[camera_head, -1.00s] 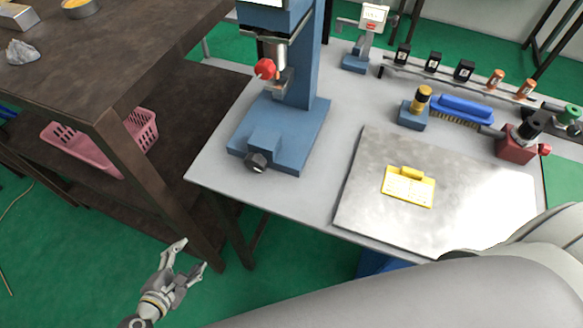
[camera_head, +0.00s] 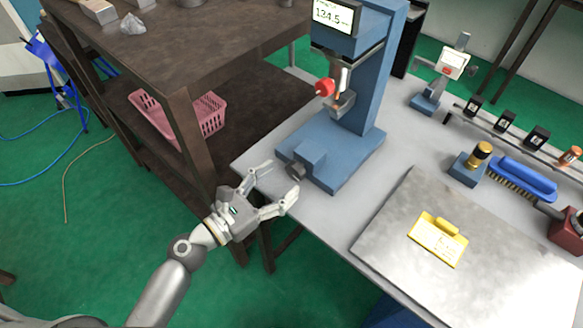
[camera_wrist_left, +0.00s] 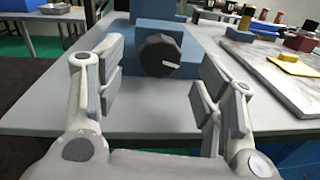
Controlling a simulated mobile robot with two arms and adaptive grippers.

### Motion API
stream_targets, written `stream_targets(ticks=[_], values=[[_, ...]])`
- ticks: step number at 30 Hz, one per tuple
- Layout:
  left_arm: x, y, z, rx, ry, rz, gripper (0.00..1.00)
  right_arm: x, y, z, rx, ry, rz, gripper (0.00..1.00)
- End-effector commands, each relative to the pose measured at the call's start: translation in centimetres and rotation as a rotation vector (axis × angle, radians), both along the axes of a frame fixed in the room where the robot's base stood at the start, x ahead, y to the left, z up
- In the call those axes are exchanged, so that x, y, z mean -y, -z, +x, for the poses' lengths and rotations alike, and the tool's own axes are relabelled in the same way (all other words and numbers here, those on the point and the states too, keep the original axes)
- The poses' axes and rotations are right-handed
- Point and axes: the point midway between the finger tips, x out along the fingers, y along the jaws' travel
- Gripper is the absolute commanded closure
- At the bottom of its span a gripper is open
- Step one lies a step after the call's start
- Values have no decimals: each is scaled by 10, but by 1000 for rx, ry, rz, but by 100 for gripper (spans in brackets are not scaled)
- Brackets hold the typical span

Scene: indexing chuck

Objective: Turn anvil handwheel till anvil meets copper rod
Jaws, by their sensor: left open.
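The blue press (camera_head: 340,155) stands on the grey bench. Its dark faceted handwheel (camera_head: 296,171) is low on the front of the base; it shows clearly in the left wrist view (camera_wrist_left: 159,54), with a pale mark on its face. My left gripper (camera_head: 284,181) is open in front of the handwheel. In the left wrist view its fingers (camera_wrist_left: 158,85) stand apart to either side of the wheel, not touching it. The metal anvil (camera_head: 341,107) is under the press head, with a small copper-coloured piece (camera_head: 338,97) above it; the gap is too small to judge. My right gripper is not in view.
A red knob (camera_head: 324,87) and a display (camera_head: 335,17) are on the press. A steel plate (camera_head: 390,235) with a yellow tag (camera_head: 438,239) lies to the right. A brown shelf table (camera_head: 185,60) with a pink basket (camera_head: 205,112) stands left.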

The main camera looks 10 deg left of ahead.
Motion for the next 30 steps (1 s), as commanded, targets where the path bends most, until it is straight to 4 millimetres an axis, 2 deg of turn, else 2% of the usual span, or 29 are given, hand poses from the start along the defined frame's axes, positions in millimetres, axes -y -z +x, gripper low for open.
stream_targets(ticks=[3, 7, 19, 30], values=[[13, -3, 15, 1, -1, -1, 37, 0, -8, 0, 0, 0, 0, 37], [22, -1, 26, 1, -1, 1, 37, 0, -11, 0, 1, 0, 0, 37], [28, 1, 32, 1, 0, 2, 37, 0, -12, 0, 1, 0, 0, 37], [28, 1, 31, 1, 0, 2, 82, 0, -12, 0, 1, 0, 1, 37]])
